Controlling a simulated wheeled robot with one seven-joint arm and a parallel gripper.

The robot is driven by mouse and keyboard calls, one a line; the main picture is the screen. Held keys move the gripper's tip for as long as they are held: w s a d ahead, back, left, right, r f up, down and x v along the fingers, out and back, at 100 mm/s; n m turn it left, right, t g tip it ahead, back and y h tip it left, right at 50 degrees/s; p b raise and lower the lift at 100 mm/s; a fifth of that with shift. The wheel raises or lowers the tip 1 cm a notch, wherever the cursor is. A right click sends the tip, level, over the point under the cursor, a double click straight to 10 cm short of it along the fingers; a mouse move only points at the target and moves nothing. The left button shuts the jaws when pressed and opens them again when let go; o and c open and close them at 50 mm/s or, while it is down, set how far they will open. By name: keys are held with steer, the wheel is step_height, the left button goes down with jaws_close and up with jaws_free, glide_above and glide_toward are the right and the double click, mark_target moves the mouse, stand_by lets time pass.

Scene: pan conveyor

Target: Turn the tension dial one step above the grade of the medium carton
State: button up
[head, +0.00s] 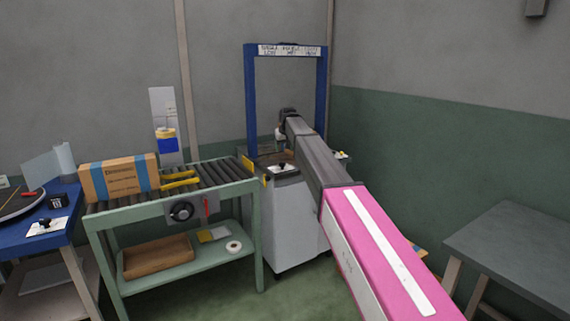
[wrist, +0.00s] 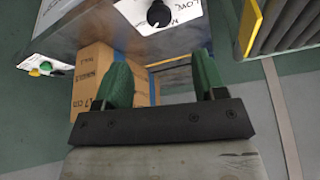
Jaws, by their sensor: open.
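The black dial knob (wrist: 158,14) sits on a white plate on the grey machine top, with "LOW" printed beside it. In the head view the machine (head: 290,225) stands under a blue arch; its dial is too small to read. My gripper (wrist: 160,62) is open and empty, its green fingers spread, apart from the knob. A brown carton (wrist: 92,82) marked "SINGLE WALL" and "17 cm" stands below the machine's edge, partly behind the left finger. Another carton (head: 120,178) with blue bands lies on the roller conveyor. I cannot tell which carton is medium.
The arch sign (head: 289,50) appears to pair single with low and double with medium; the rest is unclear. A conveyor (head: 215,172) with its own black knob (head: 181,211) stands left of the machine. A panel with green and yellow buttons (wrist: 45,67) is nearby. A grey table (head: 515,250) stands right.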

mark_target(282, 163)
steer(key=x, duration=1)
steer(key=shift+f, duration=0.2)
steer(key=shift+c, duration=0.3)
steer(key=c, duration=0.8)
